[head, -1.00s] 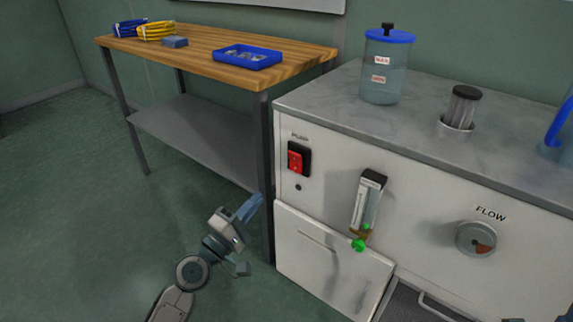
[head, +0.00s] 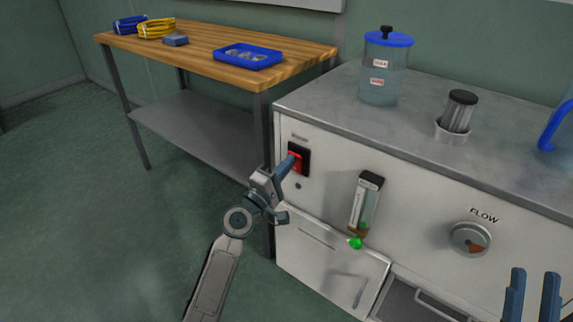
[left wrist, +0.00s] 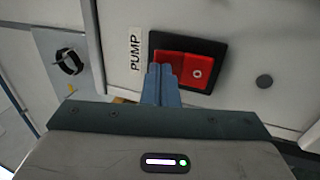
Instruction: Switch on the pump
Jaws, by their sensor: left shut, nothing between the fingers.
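The pump switch (head: 299,160) is a red rocker in a black frame on the upper left of the white cabinet front. In the left wrist view the red rocker (left wrist: 198,72) lies beside a PUMP label (left wrist: 135,48). My left gripper (head: 292,160) is shut and empty, its fingertips at the rocker, covering part of it. In the left wrist view the fingertips (left wrist: 160,70) overlap the rocker's left half; I cannot tell whether they touch. My right gripper (head: 532,285) shows at the lower right, its two fingers apart, open and empty.
A flow meter (head: 364,204) with a green knob (head: 355,243) and a FLOW dial (head: 470,239) are on the cabinet front. A jar with a blue lid (head: 386,66) stands on the cabinet top. A wooden bench (head: 215,62) stands at left, with open floor before it.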

